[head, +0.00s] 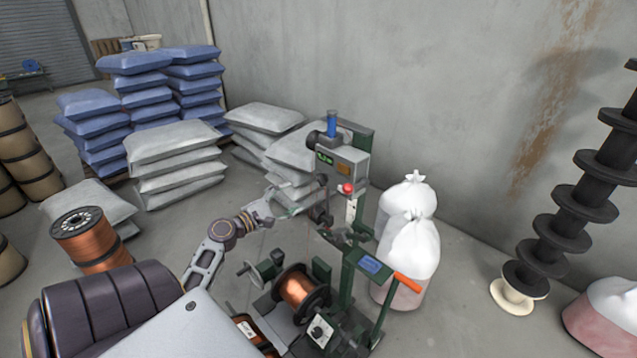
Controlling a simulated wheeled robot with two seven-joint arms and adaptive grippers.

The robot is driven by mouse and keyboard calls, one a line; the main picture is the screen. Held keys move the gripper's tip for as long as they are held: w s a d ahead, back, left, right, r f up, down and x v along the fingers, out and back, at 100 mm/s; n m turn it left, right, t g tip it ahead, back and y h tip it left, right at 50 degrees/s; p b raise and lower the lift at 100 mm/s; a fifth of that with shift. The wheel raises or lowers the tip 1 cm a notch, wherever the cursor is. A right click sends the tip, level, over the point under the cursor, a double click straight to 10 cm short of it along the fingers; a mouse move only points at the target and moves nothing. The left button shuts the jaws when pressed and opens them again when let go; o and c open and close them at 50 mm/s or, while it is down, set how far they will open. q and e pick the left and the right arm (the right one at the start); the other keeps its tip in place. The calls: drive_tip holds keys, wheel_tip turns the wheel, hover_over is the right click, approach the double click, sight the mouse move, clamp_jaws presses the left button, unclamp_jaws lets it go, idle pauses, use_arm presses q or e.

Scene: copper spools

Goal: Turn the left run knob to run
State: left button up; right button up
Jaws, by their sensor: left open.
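A green and grey spool machine (343,160) stands in the middle of the head view, with a lit green display and a red button (347,188) on its box. A small pale box with a dark round knob (320,331) sits low at the front beside the copper spool (299,289). I cannot tell which control is the left run knob or read its setting. My left gripper (273,207) is open, left of the machine's upper box and apart from the low knob box; its fingertips are small and hard to make out. My right gripper is not in view.
Grey sacks (175,155) and blue sacks (140,95) are stacked at the back left. White bags (410,245) stand right of the machine, by an orange handle (407,282). Another copper spool (88,240) stands at left. Dark stacked discs (570,225) rise at right. Floor shows between.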

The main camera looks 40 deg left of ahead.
use_arm(q)
approach(319, 181)
drive_tip(key=w, duration=0.4)
drive_tip(key=w+p, duration=0.1)
drive_tip(key=shift+w+d+r, duration=0.2)
drive_tip(key=shift+w+d, duration=0.1)
drive_tip(key=shift+d, duration=0.1)
drive_tip(key=shift+w+d, duration=0.1)
drive_tip(key=shift+w, duration=1.85)
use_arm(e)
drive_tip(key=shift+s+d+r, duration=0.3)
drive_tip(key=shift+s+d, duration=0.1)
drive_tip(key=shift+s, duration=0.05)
